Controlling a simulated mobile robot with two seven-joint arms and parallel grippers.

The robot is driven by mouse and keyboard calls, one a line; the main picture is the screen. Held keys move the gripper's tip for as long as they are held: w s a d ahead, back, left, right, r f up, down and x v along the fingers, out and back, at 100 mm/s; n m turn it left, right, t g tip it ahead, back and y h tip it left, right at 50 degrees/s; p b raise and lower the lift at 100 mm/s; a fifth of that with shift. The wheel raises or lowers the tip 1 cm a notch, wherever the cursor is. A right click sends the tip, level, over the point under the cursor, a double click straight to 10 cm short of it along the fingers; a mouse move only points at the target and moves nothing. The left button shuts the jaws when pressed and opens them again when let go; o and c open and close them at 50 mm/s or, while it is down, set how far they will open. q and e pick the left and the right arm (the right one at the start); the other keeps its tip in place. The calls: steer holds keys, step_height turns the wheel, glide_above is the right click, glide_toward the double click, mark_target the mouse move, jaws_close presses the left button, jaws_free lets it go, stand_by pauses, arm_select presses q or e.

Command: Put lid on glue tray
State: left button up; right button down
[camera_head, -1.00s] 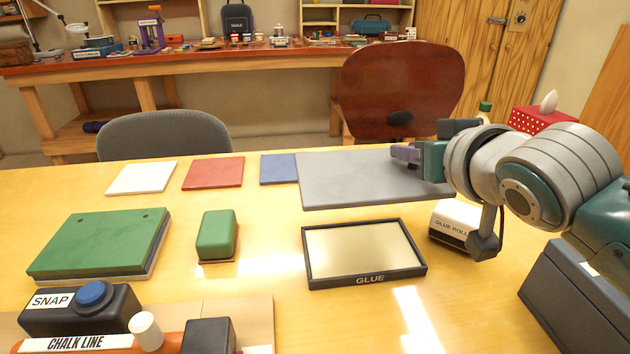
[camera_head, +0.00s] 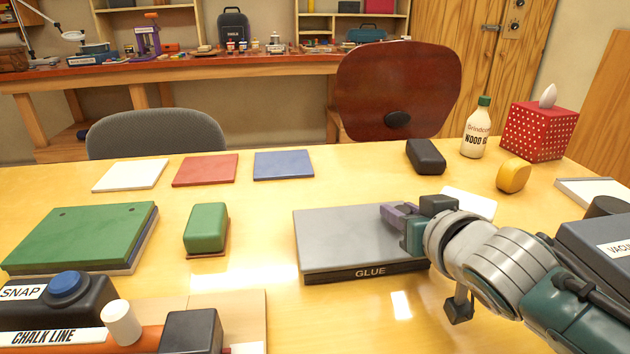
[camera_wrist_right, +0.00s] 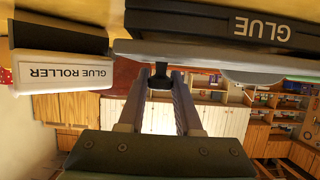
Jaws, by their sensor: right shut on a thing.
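The grey flat lid (camera_head: 340,236) lies over the glue tray (camera_head: 322,277), covering its pale inside in the head view. Only the tray's black front wall with the word GLUE shows below the lid. My right gripper (camera_head: 390,214) is shut on the lid at its right side. In the right wrist view, which is upside down, the fingers (camera_wrist_right: 161,78) reach the grey lid edge (camera_wrist_right: 205,54), with the black tray (camera_wrist_right: 190,20) beyond it. Whether the lid is fully seated or slightly above the rim I cannot tell. My left gripper is not in view.
The glue roller (camera_wrist_right: 62,72) stands close to the right of the tray, partly behind my arm. A green block (camera_head: 206,228) and green board (camera_head: 80,235) lie left. A glue bottle (camera_head: 476,130) and dotted red box (camera_head: 540,130) stand back right.

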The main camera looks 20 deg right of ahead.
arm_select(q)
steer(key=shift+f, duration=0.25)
arm_select(e)
steer(key=shift+f, duration=0.3)
steer(key=c, duration=0.6)
jaws_free()
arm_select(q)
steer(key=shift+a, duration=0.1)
arm_select(e)
steer(key=shift+r, duration=0.1)
